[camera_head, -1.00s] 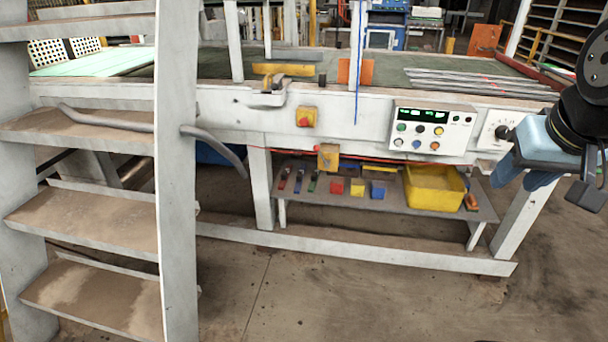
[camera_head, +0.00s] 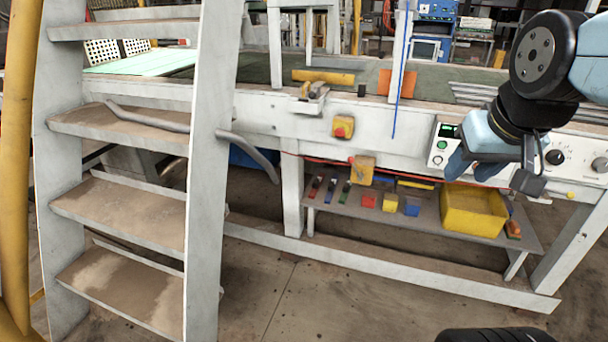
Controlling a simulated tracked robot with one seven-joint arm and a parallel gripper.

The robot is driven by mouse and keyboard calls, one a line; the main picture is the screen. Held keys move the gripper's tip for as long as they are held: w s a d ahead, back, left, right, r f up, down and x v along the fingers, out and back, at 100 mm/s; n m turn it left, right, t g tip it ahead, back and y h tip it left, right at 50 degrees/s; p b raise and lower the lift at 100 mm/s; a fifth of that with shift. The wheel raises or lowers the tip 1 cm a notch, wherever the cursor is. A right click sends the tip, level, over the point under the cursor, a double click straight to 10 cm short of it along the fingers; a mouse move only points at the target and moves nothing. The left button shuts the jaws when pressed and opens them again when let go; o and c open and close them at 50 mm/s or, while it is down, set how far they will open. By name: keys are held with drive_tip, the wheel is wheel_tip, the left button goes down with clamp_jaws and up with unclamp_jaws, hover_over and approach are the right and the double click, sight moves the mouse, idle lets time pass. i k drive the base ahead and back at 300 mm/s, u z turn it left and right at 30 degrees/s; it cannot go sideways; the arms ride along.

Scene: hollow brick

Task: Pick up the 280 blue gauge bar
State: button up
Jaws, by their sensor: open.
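A short blue bar (camera_head: 383,179) lies at the back of the low shelf under the white bench, beside a yellow bar. It may be the gauge bar; no 280 marking is readable. A blue block (camera_head: 411,207) stands at the shelf's front, right of a yellow block (camera_head: 389,203) and a red block (camera_head: 368,201). My gripper (camera_head: 530,182) hangs at the right, in front of the bench and control panel, apart from the bars. It is open, with nothing visible in it; its fingers show only in part.
A yellow bin (camera_head: 472,212) stands on the shelf's right part. Several slim coloured items (camera_head: 330,190) lie at its left. A yellow-and-red box hangs on the bench front (camera_head: 343,127). A grey step ladder (camera_head: 130,180) fills the left.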

sight(332, 185)
drive_tip(key=u, duration=0.55)
drive_tip(key=i, duration=2)
drive_tip(key=z, duration=0.4)
drive_tip(key=k, duration=0.8)
drive_tip(key=z, duration=0.25)
drive_tip(key=i, duration=0.8)
drive_tip(key=u, duration=0.05)
